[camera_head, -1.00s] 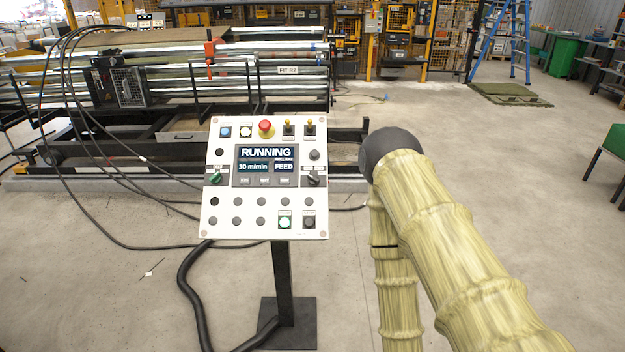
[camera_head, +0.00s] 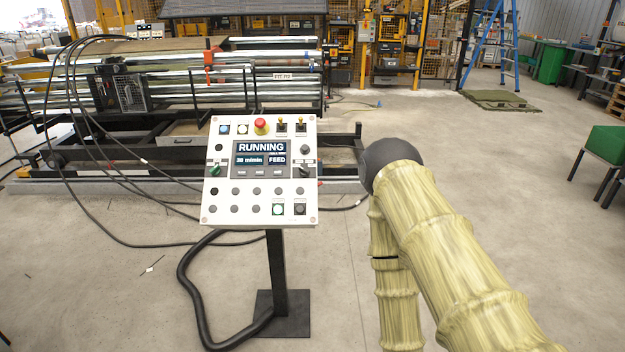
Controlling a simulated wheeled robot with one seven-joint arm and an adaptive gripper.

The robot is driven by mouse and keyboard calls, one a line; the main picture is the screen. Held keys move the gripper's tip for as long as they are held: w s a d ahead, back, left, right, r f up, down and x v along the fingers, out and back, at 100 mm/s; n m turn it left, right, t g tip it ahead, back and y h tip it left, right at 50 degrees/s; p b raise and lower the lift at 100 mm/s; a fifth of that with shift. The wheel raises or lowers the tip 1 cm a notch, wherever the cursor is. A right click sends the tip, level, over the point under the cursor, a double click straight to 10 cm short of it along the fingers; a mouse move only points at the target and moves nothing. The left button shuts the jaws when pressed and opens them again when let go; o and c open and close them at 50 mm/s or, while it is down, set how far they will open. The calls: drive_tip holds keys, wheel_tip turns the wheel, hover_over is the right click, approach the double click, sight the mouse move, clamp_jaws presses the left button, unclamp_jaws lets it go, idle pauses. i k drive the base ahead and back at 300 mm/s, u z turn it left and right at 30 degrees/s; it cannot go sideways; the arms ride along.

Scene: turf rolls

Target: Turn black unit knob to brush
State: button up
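The black unit knob (camera_head: 304,170) is on the right of the control panel (camera_head: 297,216), beside the display (camera_head: 261,160). The display reads RUNNING, 30 m/min and FEED. The knob's pointer looks slanted, but its label is too small to read. A green knob (camera_head: 214,170) sits on the left side of the panel. My arm, in a yellowish sleeve with a dark rounded joint, stands to the right of the panel, apart from it. My gripper is not in view.
The panel stands on a black post (camera_head: 277,270) with a base plate. A thick black cable (camera_head: 190,290) loops on the floor to its left. A roller machine (camera_head: 190,75) stands behind. A green box-like thing (camera_head: 606,145) is at the right. Floor before the panel is clear.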

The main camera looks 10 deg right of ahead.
sight(303, 171)
drive_tip(key=z, duration=0.15)
drive_tip(key=i, duration=0.95)
drive_tip(key=u, duration=0.35)
